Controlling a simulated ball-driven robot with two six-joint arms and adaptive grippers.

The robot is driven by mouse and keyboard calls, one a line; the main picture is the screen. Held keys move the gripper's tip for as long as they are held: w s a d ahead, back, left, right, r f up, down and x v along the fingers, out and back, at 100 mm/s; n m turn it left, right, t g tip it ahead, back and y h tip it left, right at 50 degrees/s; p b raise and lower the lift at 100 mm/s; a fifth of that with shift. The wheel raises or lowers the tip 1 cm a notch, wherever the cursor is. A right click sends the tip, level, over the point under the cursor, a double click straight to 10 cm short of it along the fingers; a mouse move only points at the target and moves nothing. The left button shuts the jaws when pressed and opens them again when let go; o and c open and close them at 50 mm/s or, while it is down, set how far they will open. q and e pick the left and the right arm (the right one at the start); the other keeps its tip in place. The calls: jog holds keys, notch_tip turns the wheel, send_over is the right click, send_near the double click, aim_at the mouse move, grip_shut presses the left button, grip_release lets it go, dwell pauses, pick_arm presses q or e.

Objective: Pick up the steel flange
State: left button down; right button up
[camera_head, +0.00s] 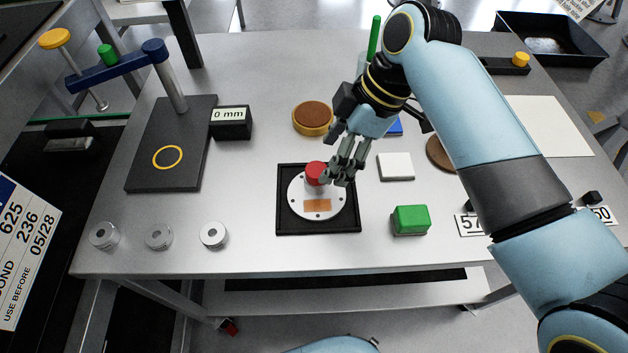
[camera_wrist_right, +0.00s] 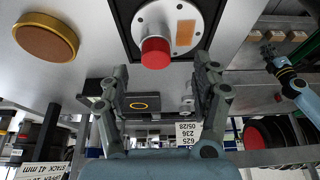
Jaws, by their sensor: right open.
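The steel flange (camera_head: 334,205) is a pale round plate with small bolt holes, a copper-coloured label and a red-topped knob (camera_head: 315,172). It lies flat in a black square tray (camera_head: 284,221) at the table's middle. In the right wrist view the flange (camera_wrist_right: 176,14) is at the top, its red knob (camera_wrist_right: 155,53) pointing toward the camera. My right gripper (camera_head: 338,178) is open just beside and above the knob, its fingers (camera_wrist_right: 164,85) apart with nothing between them. My left gripper (camera_wrist_right: 268,54) shows small at the right wrist view's right edge; its jaws are unclear.
A green block (camera_head: 410,220) and a white block (camera_head: 395,167) are right of the tray. A brown-topped disc (camera_head: 312,118) is behind it. Three small metal rings (camera_head: 159,237) line the front left. A dark stand (camera_head: 165,160) with a blue arm stands at left. The table between rings and tray is clear.

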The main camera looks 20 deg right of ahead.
aim_at(321, 169)
jog(key=shift+x, duration=0.9)
jog(key=x, duration=0.4)
jog(key=shift+w+d+f+p, duration=0.1)
jog(key=shift+w+f+p, duration=0.15)
jog(key=shift+p, duration=0.05)
jog(key=shift+f, duration=0.5)
pick_arm(q)
jog(key=shift+w+r, duration=0.25)
jog(key=shift+r, duration=0.05)
pick_arm(e)
jog(key=c, duration=0.4)
pick_arm(q)
jog(key=shift+s, duration=0.35)
pick_arm(e)
jog(key=shift+w+r, duration=0.1)
grip_shut()
